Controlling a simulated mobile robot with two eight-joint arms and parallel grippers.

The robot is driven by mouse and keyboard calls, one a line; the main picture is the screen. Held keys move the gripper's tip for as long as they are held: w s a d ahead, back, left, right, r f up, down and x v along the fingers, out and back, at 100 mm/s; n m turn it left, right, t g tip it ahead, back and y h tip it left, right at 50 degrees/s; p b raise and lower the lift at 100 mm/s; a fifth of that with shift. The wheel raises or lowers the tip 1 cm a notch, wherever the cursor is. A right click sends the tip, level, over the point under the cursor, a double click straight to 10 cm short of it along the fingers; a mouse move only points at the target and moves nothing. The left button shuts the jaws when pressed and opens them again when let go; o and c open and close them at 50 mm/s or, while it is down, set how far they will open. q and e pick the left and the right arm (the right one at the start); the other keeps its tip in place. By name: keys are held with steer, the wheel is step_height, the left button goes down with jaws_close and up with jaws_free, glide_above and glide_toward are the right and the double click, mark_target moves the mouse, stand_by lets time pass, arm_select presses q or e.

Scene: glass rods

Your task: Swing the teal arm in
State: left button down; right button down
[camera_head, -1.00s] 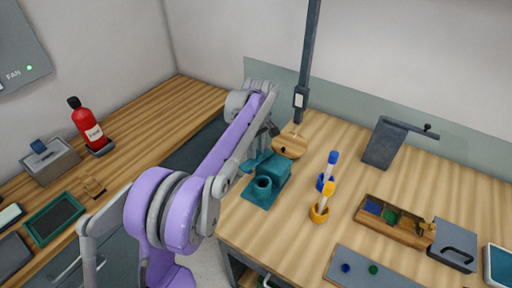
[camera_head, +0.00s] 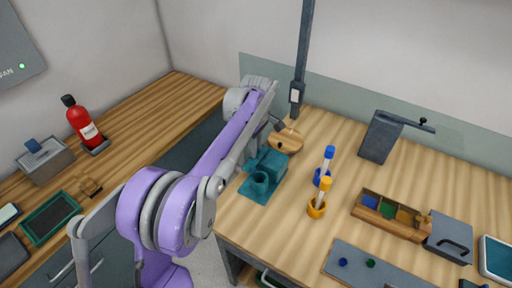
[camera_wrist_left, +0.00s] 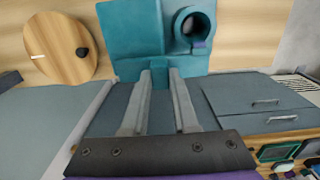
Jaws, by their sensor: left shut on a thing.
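The teal fixture (camera_head: 268,163) sits at the left end of the wooden worktop, with a flat base and a round, open cup (camera_head: 260,182) at its front. In the left wrist view the teal body (camera_wrist_left: 130,35) fills the top middle, with the cup (camera_wrist_left: 193,28) on its right. My left gripper (camera_wrist_left: 161,76) has its two fingers closed about a narrow teal tab at the near edge of that body. In the head view my own arm hides the fingertips and the tab. My right gripper is not in view.
A round wooden disc (camera_head: 286,141) lies just behind the fixture, near a dark upright post (camera_head: 302,60). Blue-capped (camera_head: 325,168) and orange-capped (camera_head: 320,198) tubes stand to the right. A wooden tray (camera_head: 390,215) and grey stand (camera_head: 380,137) lie farther right.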

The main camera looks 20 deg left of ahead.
arm_select(q)
steer(key=c, duration=0.7)
jaws_free()
steer(key=shift+r, duration=0.15)
step_height(320, 180, up, 11)
steer(key=shift+f+p, duration=0.2)
steer(key=shift+p, duration=0.2)
steer(key=s+d+f+m+t, duration=0.2)
steer(key=s+f+m, duration=0.2)
steer(key=s, duration=0.5)
steer(key=s+d+f+m+t, duration=0.1)
steer(key=s+d+f+m, duration=0.1)
steer(key=s+f+m, duration=0.3)
steer(key=s+d+f+m+t, duration=0.2)
steer(key=s+f+m, duration=0.3)
steer(key=s, duration=0.9)
steer(key=shift+d+m+t, duration=0.3)
steer(key=shift+d+m, duration=0.3)
steer(key=shift+m, duration=0.6)
